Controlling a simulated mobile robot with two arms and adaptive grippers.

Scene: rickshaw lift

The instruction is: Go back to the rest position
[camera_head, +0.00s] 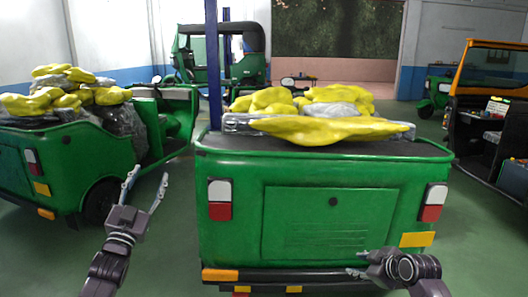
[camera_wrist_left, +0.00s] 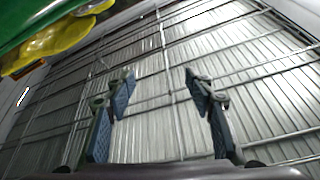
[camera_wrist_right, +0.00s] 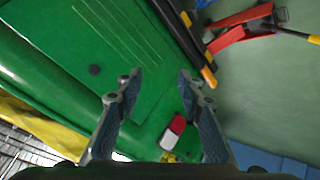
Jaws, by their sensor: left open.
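A green rickshaw (camera_head: 320,225) stands with its rear facing me, its closed tailgate in the middle and a dark bumper (camera_head: 300,275) below. Yellow and grey sacks (camera_head: 330,128) lie on its bed. My left gripper (camera_head: 149,176) is open and empty, raised left of the rickshaw, with its fingers pointing up; the left wrist view shows its fingers (camera_wrist_left: 160,80) apart against the ceiling. My right gripper (camera_head: 357,262) is in front of the lower right of the rear, near the bumper. The right wrist view shows its fingers (camera_wrist_right: 160,78) apart with nothing between them.
Another loaded green rickshaw (camera_head: 80,155) stands at the left. A blue post (camera_head: 213,60) rises behind the near rickshaw. An orange-framed vehicle (camera_head: 490,110) is at the right. A red and black tool-like object (camera_wrist_right: 240,25) lies on the floor. Green floor is free between the vehicles.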

